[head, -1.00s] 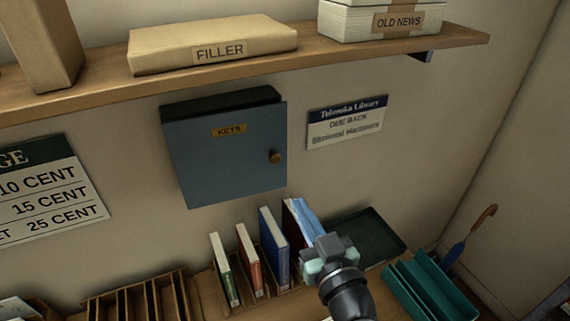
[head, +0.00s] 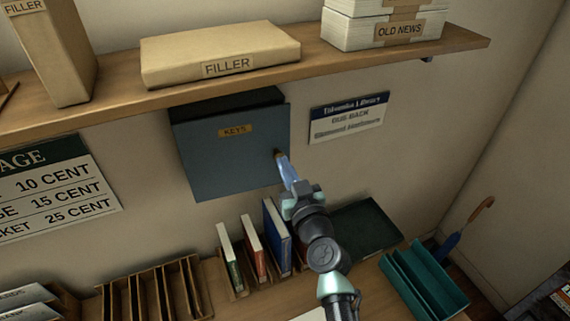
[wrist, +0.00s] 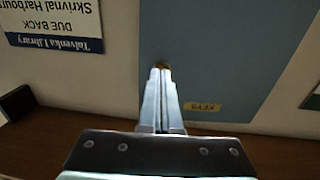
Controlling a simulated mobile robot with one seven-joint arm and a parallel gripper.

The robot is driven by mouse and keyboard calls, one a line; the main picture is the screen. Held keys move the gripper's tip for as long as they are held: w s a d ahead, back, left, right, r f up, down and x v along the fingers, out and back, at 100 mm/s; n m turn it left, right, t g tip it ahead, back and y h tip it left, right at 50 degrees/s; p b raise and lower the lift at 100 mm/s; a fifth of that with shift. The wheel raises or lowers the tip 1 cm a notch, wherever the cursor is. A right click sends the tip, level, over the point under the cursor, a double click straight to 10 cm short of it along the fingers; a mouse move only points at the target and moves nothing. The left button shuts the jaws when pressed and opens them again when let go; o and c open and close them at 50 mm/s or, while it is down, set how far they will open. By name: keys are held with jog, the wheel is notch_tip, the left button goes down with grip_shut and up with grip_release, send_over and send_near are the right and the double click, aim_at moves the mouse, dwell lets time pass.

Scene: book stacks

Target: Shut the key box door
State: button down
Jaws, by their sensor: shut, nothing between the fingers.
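The key box (head: 228,101) is mounted on the wall under the shelf, with a dark top. Its blue-grey door (head: 225,160), labelled KEYS, covers the front and has a small brass knob (head: 278,153) near its right edge. I cannot tell how wide any gap behind the door is. My gripper (head: 282,158) is shut and empty, with its fingertips at the knob. In the wrist view the closed fingers (wrist: 161,72) point at the knob (wrist: 164,65), which is partly hidden behind the tips; contact is unclear. The door (wrist: 215,55) fills much of that view.
The wooden shelf (head: 120,97) above holds a FILLER parcel (head: 220,55) and OLD NEWS boxes (head: 385,28). Below are upright books (head: 277,235), wooden dividers (head: 155,290), a dark tray (head: 365,225) and a teal holder (head: 425,280). A library sign (head: 347,118) hangs right of the box.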

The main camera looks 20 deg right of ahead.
dwell(0.3)
jog(key=shift+w+d+r+n+y+b, duration=0.15)
jog(key=shift+w+n+y+b, duration=0.3)
jog(key=shift+b, duration=1.15)
jog(key=shift+w+d+r+n+y+b, duration=0.1)
jog(key=shift+w+d+n+y+b, duration=0.15)
jog(key=shift+w+y+b, duration=0.9)
jog(key=shift+s+a+h+b, duration=0.1)
jog(key=shift+s+h+b, duration=0.35)
jog(key=shift+s+h, duration=0.05)
